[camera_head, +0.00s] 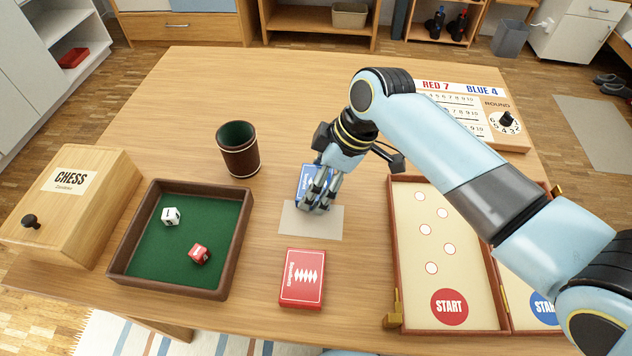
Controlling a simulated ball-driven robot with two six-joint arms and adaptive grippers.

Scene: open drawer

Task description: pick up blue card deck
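The blue card deck (303,181) lies on the table at the far end of a grey mat (325,224), partly hidden by my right gripper. My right gripper (312,207) points down over the deck, with its fingers at the deck's near part. The fingers overlap the deck in this view, and I cannot tell whether they grip it or are only above it. My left gripper is not in view.
A red card deck (302,278) lies nearer on the table. A green-lined dice tray (243,240), a dice cup (238,150) and a chess box (75,205) stand to the left. An open game board (440,270) and a scoreboard (510,130) are on the right.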

